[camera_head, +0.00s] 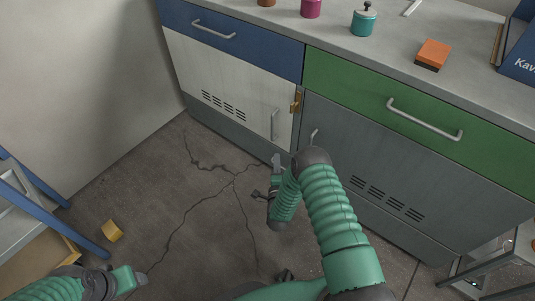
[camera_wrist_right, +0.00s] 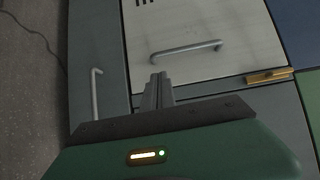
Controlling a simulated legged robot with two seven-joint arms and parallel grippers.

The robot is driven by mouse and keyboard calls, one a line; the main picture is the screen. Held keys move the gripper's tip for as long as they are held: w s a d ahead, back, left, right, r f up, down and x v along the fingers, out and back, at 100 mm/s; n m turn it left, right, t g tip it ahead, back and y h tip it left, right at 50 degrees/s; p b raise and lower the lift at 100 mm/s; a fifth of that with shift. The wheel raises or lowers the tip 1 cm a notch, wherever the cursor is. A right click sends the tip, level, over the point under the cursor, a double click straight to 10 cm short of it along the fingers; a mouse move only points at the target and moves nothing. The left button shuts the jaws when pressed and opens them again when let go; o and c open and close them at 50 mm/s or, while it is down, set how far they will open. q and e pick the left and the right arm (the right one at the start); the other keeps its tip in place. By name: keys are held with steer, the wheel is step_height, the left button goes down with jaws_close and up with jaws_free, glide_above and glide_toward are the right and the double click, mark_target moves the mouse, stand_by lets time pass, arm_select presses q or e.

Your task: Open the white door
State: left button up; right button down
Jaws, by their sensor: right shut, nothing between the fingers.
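The white door (camera_head: 225,85) is in the cabinet front below a blue drawer and looks closed. Its grey bar handle (camera_head: 275,124) is near its right edge; the handle also shows in the right wrist view (camera_wrist_right: 186,51). A brass latch (camera_head: 296,102) sits at the door's upper right edge. My right gripper (camera_head: 276,160) is in front of the cabinet, below the handle and apart from it. In the wrist view its fingers (camera_wrist_right: 158,90) are together and empty, pointing toward the white door. My left gripper (camera_head: 140,279) is low at the left; its jaw opening is unclear.
A grey door (camera_head: 385,165) with its own handle (camera_head: 313,138) is right of the white door, under a green drawer (camera_head: 410,95). A yellow block (camera_head: 112,231) lies on the cracked floor. A blue-framed stand (camera_head: 50,210) is at the left.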

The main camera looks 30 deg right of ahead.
steer(key=b+x, duration=0.5)
steer(key=x, duration=0.4)
steer(key=shift+w+d+r, duration=0.2)
steer(key=shift+w, duration=0.05)
steer(key=shift+f, duration=0.1)
